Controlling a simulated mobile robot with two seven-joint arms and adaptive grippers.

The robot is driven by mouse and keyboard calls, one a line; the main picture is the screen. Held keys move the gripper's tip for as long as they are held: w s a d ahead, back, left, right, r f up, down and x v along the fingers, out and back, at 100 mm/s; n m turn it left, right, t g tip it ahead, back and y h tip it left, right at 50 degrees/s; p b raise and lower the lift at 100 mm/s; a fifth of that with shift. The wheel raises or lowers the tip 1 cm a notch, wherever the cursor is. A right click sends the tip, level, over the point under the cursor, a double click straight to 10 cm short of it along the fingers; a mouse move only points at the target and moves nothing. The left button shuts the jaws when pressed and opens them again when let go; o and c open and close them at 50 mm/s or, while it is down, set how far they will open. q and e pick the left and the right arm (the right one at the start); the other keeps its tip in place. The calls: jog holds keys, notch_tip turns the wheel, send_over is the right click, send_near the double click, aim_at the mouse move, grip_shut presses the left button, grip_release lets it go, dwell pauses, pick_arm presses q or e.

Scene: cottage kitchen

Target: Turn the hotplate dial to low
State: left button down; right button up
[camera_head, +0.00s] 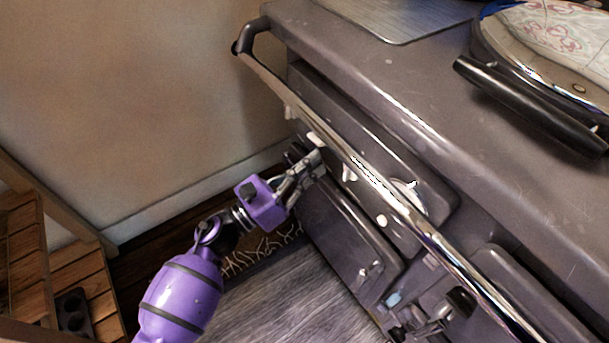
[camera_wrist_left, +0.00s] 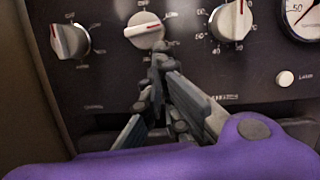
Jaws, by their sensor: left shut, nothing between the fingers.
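The stove's control panel carries three white dials with red marks. In the left wrist view they are a left dial (camera_wrist_left: 70,41), a middle dial (camera_wrist_left: 145,30) and a right numbered dial (camera_wrist_left: 231,21). The labels are too blurred to tell which is the hotplate dial. The left dial's red mark points up and left; the middle dial's points up, slightly right, near a blurred "OFF". My left gripper (camera_head: 320,158) is shut and empty, with its tips (camera_wrist_left: 160,58) just below the middle dial; contact cannot be told. The chrome rail partly hides the dials in the head view.
The chrome rail (camera_head: 365,172) runs along the stove front above my left gripper. A round gauge (camera_wrist_left: 303,17) and a white button (camera_wrist_left: 285,78) are to the right of the dials. A stove door (camera_head: 345,235) lies below. Wooden steps (camera_head: 75,265) stand at left.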

pick_arm(q)
jog(key=shift+r, duration=0.3)
